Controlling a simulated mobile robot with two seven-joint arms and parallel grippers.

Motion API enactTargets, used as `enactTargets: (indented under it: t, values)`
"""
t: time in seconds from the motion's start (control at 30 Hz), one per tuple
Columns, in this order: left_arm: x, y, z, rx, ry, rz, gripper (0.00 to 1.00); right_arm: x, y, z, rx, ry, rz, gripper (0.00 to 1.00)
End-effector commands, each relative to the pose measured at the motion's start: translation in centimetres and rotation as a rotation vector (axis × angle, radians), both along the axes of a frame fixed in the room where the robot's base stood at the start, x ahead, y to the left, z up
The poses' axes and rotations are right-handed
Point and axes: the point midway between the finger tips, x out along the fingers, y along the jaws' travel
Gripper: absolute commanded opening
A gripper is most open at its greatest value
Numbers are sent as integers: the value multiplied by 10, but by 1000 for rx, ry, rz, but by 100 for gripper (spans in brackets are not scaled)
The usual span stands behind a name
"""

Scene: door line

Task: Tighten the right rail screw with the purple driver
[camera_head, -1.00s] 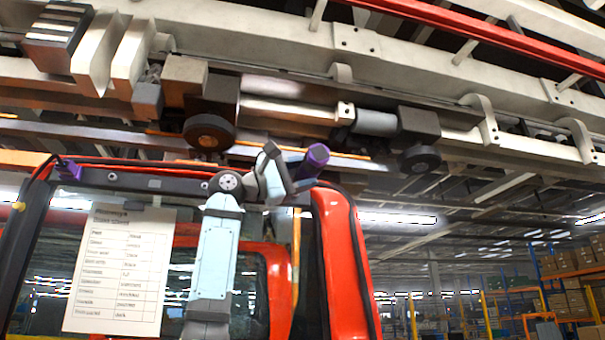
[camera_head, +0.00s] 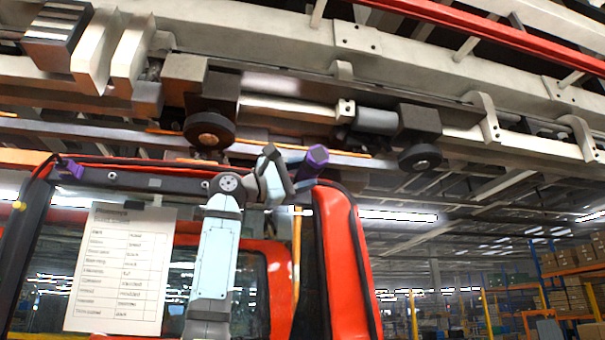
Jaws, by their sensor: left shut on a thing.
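The purple driver (camera_head: 313,160) stands near the top right corner of the red door frame, its handle pointing up and slightly right. My left gripper (camera_head: 294,180) is shut on the driver; its arm rises from the bottom centre and bends right. The dark rail (camera_head: 150,181) runs along the top of the door, partly behind my arm. The right rail screw is hidden by my gripper and the driver, so I cannot tell whether the driver's tip touches it. My right gripper is out of view.
The red door (camera_head: 343,255) fills the lower middle. A paper sheet (camera_head: 120,268) hangs on its left side. A purple part (camera_head: 69,169) sits at the rail's left end. An overhead beam with black rollers (camera_head: 209,130) passes close above the driver. Shelving stands far right.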

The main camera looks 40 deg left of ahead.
Motion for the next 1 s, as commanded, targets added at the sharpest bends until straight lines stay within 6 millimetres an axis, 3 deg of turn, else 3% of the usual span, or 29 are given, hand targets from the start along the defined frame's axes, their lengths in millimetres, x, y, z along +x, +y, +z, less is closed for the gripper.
enactTargets:
  t: [1.0]
  values:
    - [6,9,1,-2,-2,2,0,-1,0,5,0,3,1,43]
